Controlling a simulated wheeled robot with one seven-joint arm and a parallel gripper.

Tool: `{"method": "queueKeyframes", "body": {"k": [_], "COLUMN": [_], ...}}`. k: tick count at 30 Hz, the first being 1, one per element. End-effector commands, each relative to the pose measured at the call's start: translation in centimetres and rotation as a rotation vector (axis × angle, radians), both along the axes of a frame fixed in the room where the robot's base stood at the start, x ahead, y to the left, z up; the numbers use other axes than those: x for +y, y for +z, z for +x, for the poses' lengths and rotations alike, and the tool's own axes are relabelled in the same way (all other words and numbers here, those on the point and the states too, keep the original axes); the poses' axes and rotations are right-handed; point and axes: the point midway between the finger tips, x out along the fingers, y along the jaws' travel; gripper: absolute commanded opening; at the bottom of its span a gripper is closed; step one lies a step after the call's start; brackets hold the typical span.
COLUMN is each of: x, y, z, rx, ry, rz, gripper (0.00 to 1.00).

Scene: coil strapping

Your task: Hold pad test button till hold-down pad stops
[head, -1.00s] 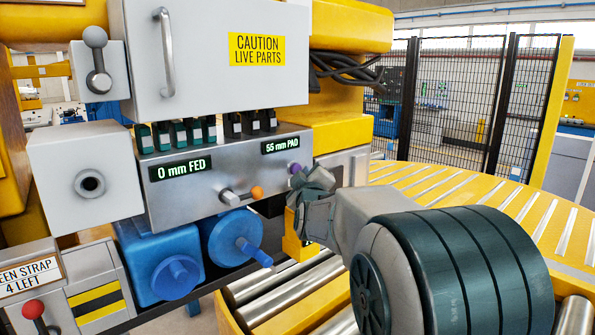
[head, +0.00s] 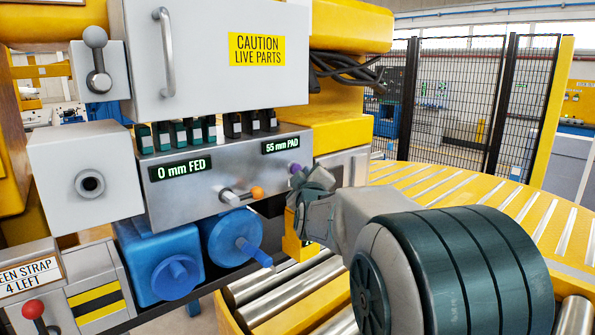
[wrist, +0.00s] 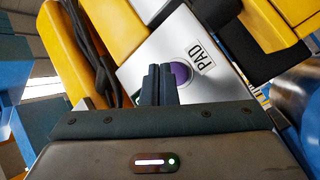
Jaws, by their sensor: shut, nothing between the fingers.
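The purple pad test button (head: 296,168) sits at the right end of the grey control box, under a display (head: 287,145) reading "55 mm PAD". My gripper (head: 308,182) is shut and empty, with its fingertips at the button in the head view. In the wrist view the closed fingers (wrist: 158,84) overlap the left part of the purple button (wrist: 180,74), beside a "PAD" label (wrist: 201,58). Whether the fingers touch or press the button cannot be told. The hold-down pad cannot be made out.
An orange-tipped lever (head: 256,192) sticks out left of the button. A yellow roller conveyor (head: 460,205) lies behind my arm.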

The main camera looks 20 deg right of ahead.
Motion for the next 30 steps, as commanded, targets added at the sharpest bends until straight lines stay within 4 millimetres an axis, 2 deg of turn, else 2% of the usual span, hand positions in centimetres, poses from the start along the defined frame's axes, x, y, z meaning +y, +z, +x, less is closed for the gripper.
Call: {"method": "queueKeyframes", "body": {"k": [30], "x": [0.4], "y": [0.01], "z": [0.99], "rx": [0.0], "ry": [0.0], "rz": [0.0], "gripper": [0.0]}}
